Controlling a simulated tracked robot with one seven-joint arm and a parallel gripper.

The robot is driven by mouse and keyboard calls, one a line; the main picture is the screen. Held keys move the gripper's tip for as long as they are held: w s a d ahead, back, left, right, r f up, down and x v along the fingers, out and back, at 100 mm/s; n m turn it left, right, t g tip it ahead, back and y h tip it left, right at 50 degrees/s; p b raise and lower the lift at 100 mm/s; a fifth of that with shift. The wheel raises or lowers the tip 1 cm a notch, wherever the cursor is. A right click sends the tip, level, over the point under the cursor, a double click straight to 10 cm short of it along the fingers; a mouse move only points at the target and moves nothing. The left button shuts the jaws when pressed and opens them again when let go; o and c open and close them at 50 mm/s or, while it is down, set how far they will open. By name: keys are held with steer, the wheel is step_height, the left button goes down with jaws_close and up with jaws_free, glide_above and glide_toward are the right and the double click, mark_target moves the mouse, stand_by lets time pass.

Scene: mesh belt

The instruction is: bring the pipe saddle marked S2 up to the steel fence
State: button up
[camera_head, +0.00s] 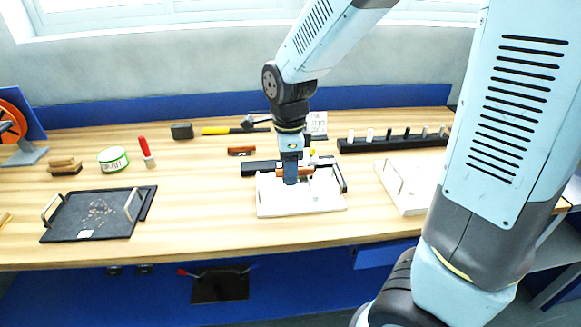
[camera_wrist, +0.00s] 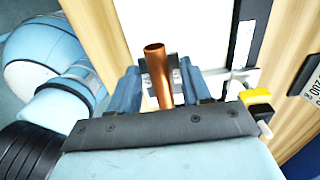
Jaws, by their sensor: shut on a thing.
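My gripper (camera_head: 291,180) points down over a white board (camera_head: 300,208) at the middle of the bench. In the wrist view my gripper (camera_wrist: 158,88) has its two blue fingers on either side of a grey metal piece, which looks like the pipe saddle (camera_wrist: 149,66). A copper pipe (camera_wrist: 157,62) stands out from between the fingers. No S2 mark is readable, and the fingers hide most of the saddle. A dark upright piece (camera_head: 341,178) stands at the board's right edge. I cannot tell for certain which part is the steel fence.
A dark tray (camera_head: 70,225) with small bits lies left. A white tray with handles (camera_head: 410,203) lies right. A black rack with several pegs (camera_head: 390,143) stands at the back right. A green-and-white tin (camera_head: 113,160) stands left. Bench between dark tray and board is clear.

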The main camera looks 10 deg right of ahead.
mark_target(278, 182)
steer(key=shift+w+a+f, duration=0.3)
steer(key=shift+w+f, duration=0.8)
steer(key=shift+w, duration=0.05)
steer(key=shift+w+a+f, duration=0.35)
steer(key=shift+w+f, duration=0.7)
steer(key=shift+w, duration=0.05)
steer(key=shift+w+a+f, duration=0.3)
steer(key=shift+w+f, duration=0.8)
steer(key=shift+w, duration=0.05)
steer(key=shift+d, duration=0.95)
stand_by(0.7)
steer(key=o, duration=1.4)
steer(key=shift+c, duration=0.2)
steer(key=shift+r, duration=0.1)
step_height(278, 182, up, 12)
steer(key=s+d+r+n+t, duration=0.2)
steer(key=s+d+r+n, duration=0.3)
steer(key=s+d+n, duration=0.2)
steer(key=s+d+r+n+t, duration=0.3)
steer(key=s+d+r+n, duration=0.3)
steer(key=s+n, duration=0.5)
steer(key=shift+s+d+t, duration=0.3)
steer(key=shift+s+d, duration=0.05)
steer(key=shift+d, duration=0.55)
